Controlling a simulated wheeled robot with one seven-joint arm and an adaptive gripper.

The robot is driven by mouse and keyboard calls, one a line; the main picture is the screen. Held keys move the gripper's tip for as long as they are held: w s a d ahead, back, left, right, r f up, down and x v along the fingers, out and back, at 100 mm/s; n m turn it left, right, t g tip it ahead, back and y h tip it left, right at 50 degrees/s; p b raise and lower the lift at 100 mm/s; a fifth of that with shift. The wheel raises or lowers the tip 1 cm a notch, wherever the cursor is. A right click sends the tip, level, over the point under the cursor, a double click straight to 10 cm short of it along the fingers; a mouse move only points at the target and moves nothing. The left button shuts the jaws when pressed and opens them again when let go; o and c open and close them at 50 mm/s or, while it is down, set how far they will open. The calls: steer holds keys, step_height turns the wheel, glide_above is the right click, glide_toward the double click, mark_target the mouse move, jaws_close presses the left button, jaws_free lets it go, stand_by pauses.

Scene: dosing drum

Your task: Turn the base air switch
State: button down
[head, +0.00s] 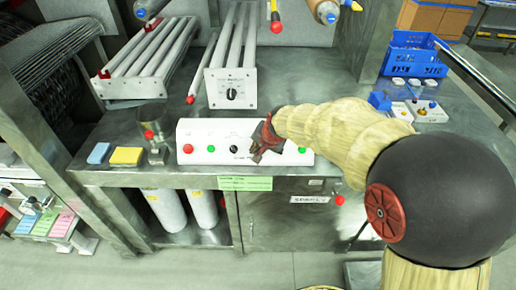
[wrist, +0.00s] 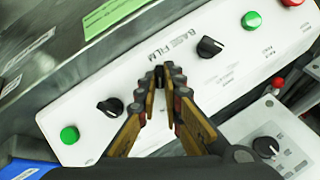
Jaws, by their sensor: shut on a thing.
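A long white control box (head: 218,135) stands near the front edge of the steel bench and bears a row of buttons and black rotary switches. It also fills the middle of the wrist view, lettered "BASE FILM". My gripper (head: 262,148) reaches down to the box's front from the right. In the wrist view my gripper (wrist: 162,82) is shut on a small dark switch (wrist: 159,76), mostly hidden between the fingertips. One black switch (wrist: 210,47) is to its right and another black switch (wrist: 110,107) to its left. I cannot read which one is the base air switch.
Green buttons (wrist: 69,134) (wrist: 251,20) flank the switches. A metal cup-like fixture (head: 155,142), a yellow pad (head: 126,156) and a blue pad (head: 99,153) are left of the box. A tube rack (head: 232,90) stands behind it. A blue crate (head: 411,55) is back right.

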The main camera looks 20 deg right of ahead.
steer(key=shift+r+p, duration=0.1)
steer(key=shift+p, duration=0.45)
steer(key=n+p, duration=0.1)
steer(key=p, duration=0.2)
steer(key=shift+a+r+g+h, duration=0.15)
steer(key=shift+g+h, duration=0.15)
steer(key=shift+w+a+n+g+h+p, duration=0.1)
steer(key=shift+w+n+g+h+p, duration=0.15)
steer(key=shift+n+h+p, duration=0.6)
steer(key=n+b, duration=0.1)
steer(key=n+h+b, duration=0.1)
steer(key=n, duration=0.1)
steer(key=shift+a+f+g, duration=0.2)
steer(key=shift+f+g, duration=0.15)
steer(key=n+h+b, duration=0.2)
steer(key=n, duration=0.1)
steer(key=shift+a+b, duration=0.15)
steer(key=shift+b, duration=0.25)
steer(key=shift+r+n, duration=0.1)
steer(key=shift+n, duration=0.25)
steer(key=c, duration=1.9)
jaws_free()
